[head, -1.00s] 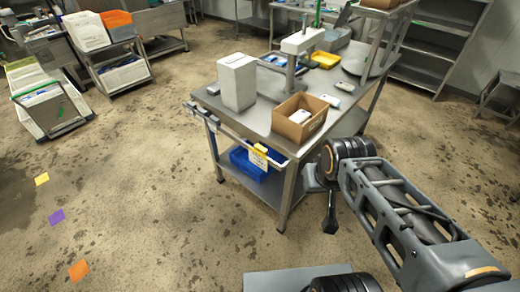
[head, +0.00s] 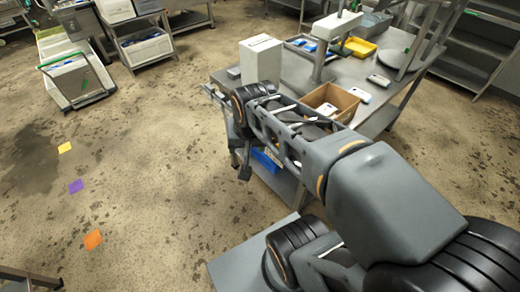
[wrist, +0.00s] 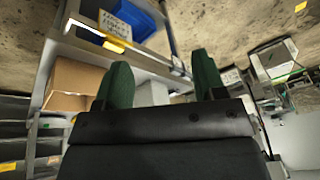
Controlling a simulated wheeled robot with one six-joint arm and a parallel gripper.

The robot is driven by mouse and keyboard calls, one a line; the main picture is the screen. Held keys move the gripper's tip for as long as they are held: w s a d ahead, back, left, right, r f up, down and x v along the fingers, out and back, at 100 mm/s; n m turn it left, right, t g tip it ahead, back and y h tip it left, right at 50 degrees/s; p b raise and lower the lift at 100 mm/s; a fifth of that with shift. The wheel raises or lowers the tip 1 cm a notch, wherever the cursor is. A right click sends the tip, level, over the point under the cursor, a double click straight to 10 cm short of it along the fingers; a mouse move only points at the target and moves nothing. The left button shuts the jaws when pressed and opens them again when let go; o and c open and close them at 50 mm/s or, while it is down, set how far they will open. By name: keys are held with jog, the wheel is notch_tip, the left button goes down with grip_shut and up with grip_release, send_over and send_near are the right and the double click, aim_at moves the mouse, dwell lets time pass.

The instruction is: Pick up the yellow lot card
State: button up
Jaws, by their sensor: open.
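A yellow card-like piece (wrist: 115,46) sits on the front rail of the steel table in the wrist view, with a white printed label (wrist: 112,25) beside it. In the head view my arm mostly covers that spot. A flat yellow square (head: 64,147) also lies on the floor at the left, and a yellow patch on the floor (wrist: 301,7) shows in the wrist view's top right corner. Which yellow piece is the lot card I cannot tell for sure. My gripper (wrist: 160,82) is open and empty, its green fingers apart near the table's front edge, touching neither yellow piece.
The steel table (head: 385,83) carries a white box (head: 261,58), a cardboard box (head: 342,100) and a yellow tray (head: 359,47). A blue bin (head: 265,160) is on its lower shelf. Purple (head: 76,186) and orange (head: 92,240) squares lie on open floor at the left.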

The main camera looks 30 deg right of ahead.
jog(key=w+d+f+m+g+b, duration=0.1)
jog(key=w+d+f+m+b, duration=0.4)
jog(key=d+m, duration=0.7)
jog(key=w+d+f+m+g+b, duration=0.1)
jog(key=w+d+f+m+b, duration=0.45)
jog(key=m, duration=1.15)
jog(key=f, duration=0.6)
jog(key=shift+s+d+f, duration=0.1)
jog(key=shift+d+f, duration=0.05)
jog(key=shift+d, duration=0.25)
send_over(268, 152)
jog(key=s+d, duration=0.2)
jog(key=s, duration=0.1)
jog(key=shift+d+f+b, duration=0.1)
jog(key=shift+f+b, duration=0.25)
jog(key=shift+f, duration=2.7)
jog(key=shift+c, duration=0.5)
jog(key=c, duration=0.9)
